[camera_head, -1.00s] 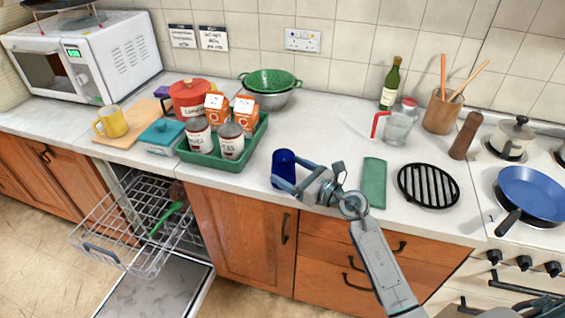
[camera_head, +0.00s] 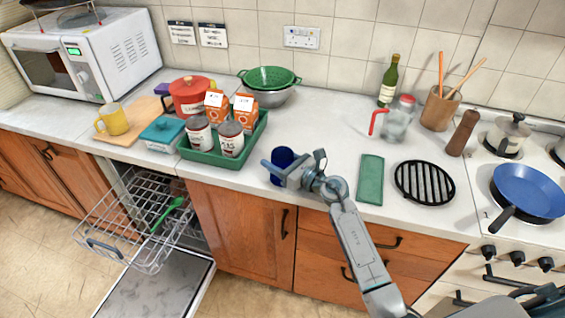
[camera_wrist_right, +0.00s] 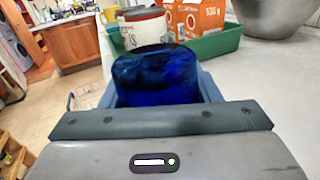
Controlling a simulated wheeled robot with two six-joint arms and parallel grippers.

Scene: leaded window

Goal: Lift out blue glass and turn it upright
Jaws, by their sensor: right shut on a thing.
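The dark blue glass (camera_head: 281,155) is near the front edge of the counter, right of the green tray. My right gripper (camera_head: 279,172) is shut on it, and its jaws hide much of the glass in the head view. In the right wrist view the glass (camera_wrist_right: 155,78) sits between the two fingers, one on each side. I cannot tell whether its base touches the counter. My left gripper is not in view.
A green tray (camera_head: 213,166) with tins and orange cartons stands to the left. The dishwasher rack (camera_head: 118,232) is pulled out below. A green mat (camera_head: 370,180) and black trivet (camera_head: 425,183) lie to the right.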

